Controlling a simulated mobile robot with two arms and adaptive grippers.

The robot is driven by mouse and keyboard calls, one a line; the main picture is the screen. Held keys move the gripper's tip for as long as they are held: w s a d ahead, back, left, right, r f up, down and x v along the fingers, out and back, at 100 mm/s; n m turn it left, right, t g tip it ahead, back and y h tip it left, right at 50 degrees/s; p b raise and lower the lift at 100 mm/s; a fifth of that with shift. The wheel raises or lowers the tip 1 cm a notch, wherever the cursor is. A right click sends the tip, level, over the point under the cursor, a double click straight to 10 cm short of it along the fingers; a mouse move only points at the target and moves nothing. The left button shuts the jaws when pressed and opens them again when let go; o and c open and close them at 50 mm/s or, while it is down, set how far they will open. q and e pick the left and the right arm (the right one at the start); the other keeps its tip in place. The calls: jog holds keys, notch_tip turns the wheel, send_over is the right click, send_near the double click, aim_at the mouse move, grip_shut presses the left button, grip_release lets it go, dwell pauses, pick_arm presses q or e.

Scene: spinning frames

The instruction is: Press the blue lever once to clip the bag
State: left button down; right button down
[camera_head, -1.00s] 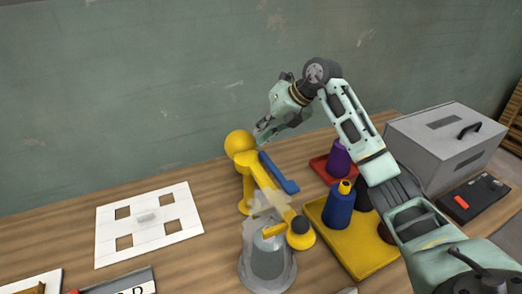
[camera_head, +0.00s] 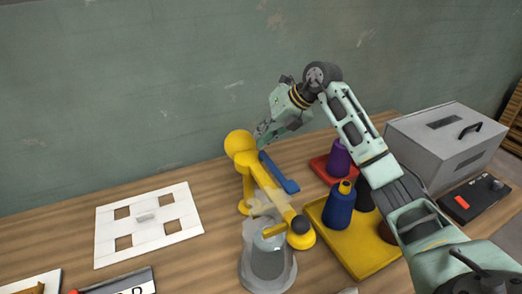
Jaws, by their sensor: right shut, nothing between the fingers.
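The blue lever (camera_head: 280,173) sticks out from the yellow frame (camera_head: 272,196), on its right side, and slants down to the right. A pale, see-through bag (camera_head: 266,225) hangs at the frame's lower bar, above a grey translucent container (camera_head: 266,264). My right gripper (camera_head: 262,138) is shut and empty. Its fingertips point down and left, near the upper end of the blue lever and beside the yellow ball top. I cannot tell whether they touch. My left gripper is out of view.
A yellow tray (camera_head: 357,252) with blue and dark spools (camera_head: 340,207) stands right of the frame. A red tray (camera_head: 319,167) holds a purple spool (camera_head: 339,158). A grey box (camera_head: 440,145) stands at far right. A white board with square holes (camera_head: 150,229) lies left; bare wood separates it from the frame.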

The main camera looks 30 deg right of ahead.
jog(key=shift+s+f+b, duration=0.3)
jog(key=shift+f+b, duration=0.1)
jog(key=shift+f, duration=0.45)
jog(key=shift+w+a+f, duration=0.1)
jog(key=shift+w+a, duration=0.05)
jog(key=shift+f, duration=0.1)
dwell(0.6)
dwell(0.5)
jog(key=shift+w+d+r+p, duration=0.1)
jog(key=shift+w+r+p, duration=0.05)
jog(key=shift+r+p, duration=0.55)
jog(key=shift+w+d+r+p, duration=0.1)
jog(key=shift+r+p, duration=0.25)
jog(key=shift+r, duration=0.5)
jog(key=shift+w+r+p, duration=0.25)
jog(key=shift+r+p, duration=0.8)
jog(key=shift+r, duration=0.2)
jog(key=shift+w+r+p, duration=0.2)
jog(key=shift+r+p, duration=0.85)
jog(key=shift+r, duration=0.15)
